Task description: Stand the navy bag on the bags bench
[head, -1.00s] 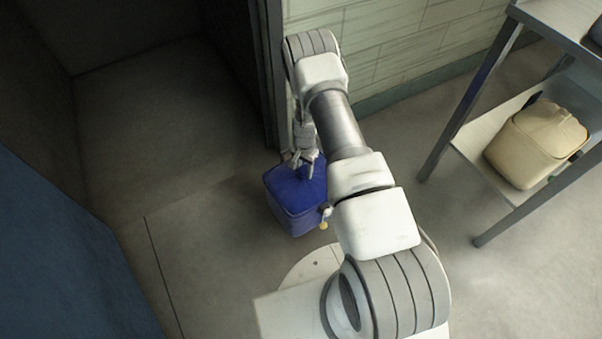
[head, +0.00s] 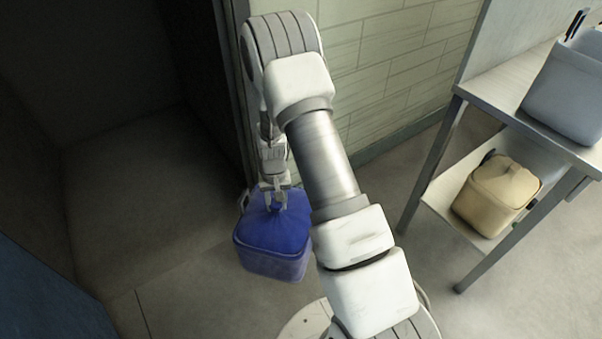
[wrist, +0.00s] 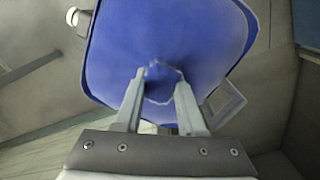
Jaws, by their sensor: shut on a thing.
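The navy bag (head: 272,240), a boxy blue bag with a gathered top, hangs upright below my gripper (head: 273,200) in the head view. My gripper is shut on the top of the bag. The wrist view shows both fingers (wrist: 160,90) closed on a pinched fold in the middle of the blue top (wrist: 190,35). The bag appears to be above the floor. The bench (head: 510,82), a metal table with a lower shelf, stands at the right, well apart from the bag.
A grey bag (head: 567,95) stands on the bench's upper surface. A beige bag (head: 492,200) sits on its lower shelf (head: 440,197). A tiled wall (head: 395,60) runs behind my arm. A dark recess is at the left, and a blue panel (head: 45,300) at lower left. Open floor lies between.

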